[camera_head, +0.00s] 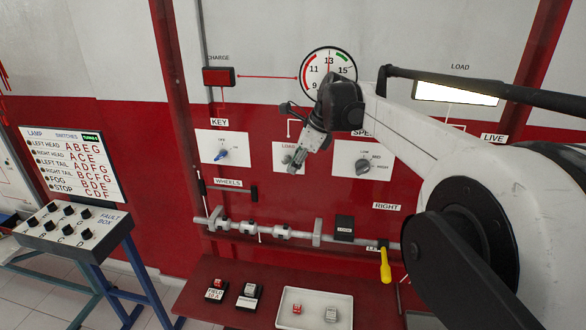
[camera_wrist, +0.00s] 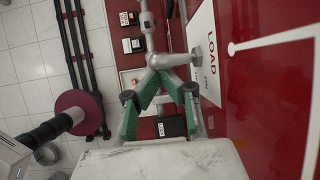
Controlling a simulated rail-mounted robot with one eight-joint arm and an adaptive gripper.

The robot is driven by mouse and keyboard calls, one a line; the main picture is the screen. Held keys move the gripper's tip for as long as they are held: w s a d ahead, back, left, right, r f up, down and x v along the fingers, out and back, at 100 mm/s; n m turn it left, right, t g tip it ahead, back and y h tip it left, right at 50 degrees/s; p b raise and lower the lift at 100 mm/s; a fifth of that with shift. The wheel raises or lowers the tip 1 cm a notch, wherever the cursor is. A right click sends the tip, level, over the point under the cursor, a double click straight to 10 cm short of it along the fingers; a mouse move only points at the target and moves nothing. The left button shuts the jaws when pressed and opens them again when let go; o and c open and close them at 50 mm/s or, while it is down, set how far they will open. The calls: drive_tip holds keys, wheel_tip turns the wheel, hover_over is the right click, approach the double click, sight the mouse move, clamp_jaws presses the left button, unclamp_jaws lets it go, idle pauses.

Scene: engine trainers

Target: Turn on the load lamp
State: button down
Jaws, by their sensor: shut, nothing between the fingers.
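The load lamp (camera_head: 457,93) is a rectangular panel at the upper right of the wall under a LOAD label; it looks bright white. A white switch plate labelled LOAD (camera_head: 278,152) is on the red wall in the middle, partly hidden by my gripper (camera_head: 293,163). In the wrist view its LOAD label (camera_wrist: 211,52) is right of my fingers. My gripper (camera_wrist: 160,78) is shut and empty, its green fingers meeting near a grey metal lever or bar (camera_wrist: 178,59). I cannot tell whether they touch it.
A key switch (camera_head: 222,153) is on the left and a speed knob (camera_head: 364,165) on the right. A metal shaft (camera_head: 255,226) runs below, with a black box (camera_head: 344,227) and a yellow-handled lever (camera_head: 385,265). A red table (camera_head: 205,270) holds small switches and a white tray (camera_head: 315,296).

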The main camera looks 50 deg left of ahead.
drive_tip(key=shift+w+r+p, duration=0.1)
drive_tip(key=shift+r+p, duration=0.25)
drive_tip(key=shift+r, duration=0.45)
drive_tip(key=v, duration=1.2)
idle(0.3)
